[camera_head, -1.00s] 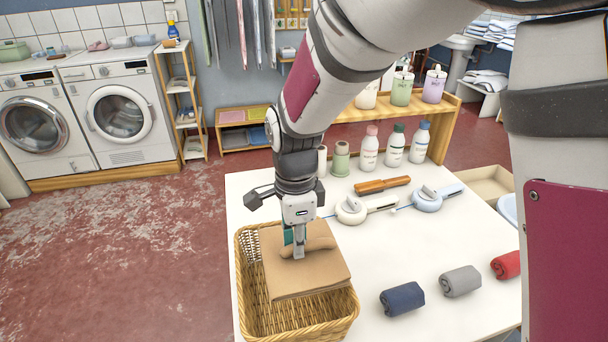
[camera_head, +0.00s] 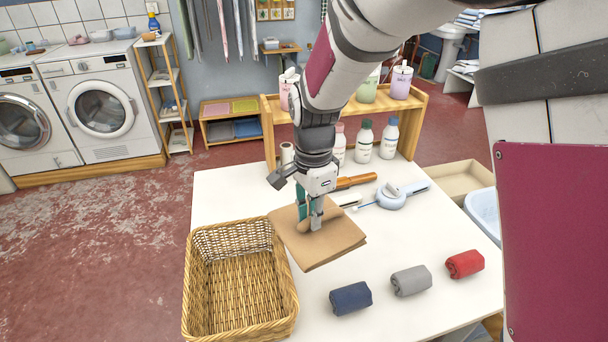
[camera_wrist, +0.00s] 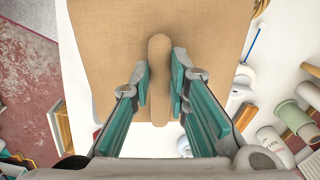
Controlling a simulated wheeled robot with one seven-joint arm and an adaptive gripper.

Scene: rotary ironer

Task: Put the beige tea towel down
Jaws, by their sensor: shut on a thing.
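The beige tea towel (camera_head: 333,243) is a flat folded square, held over the white table just right of the wicker basket. My gripper (camera_head: 311,218) points down and is shut on a raised ridge of the towel. In the wrist view the towel (camera_wrist: 105,50) fills the upper middle, and the ridge stands between the finger pads of my gripper (camera_wrist: 160,85). The towel's near left corner reaches close to the basket's right rim. I cannot tell whether its underside touches the table.
The wicker basket (camera_head: 200,290) stands empty at the table's left. Rolled navy (camera_head: 350,298), grey (camera_head: 411,281) and red (camera_head: 464,264) cloths lie at the front right. A blue-and-white tool (camera_head: 391,197) and an orange-brown handled one (camera_head: 356,181) lie behind. White table (camera_head: 400,240) is bare between towel and rolls.

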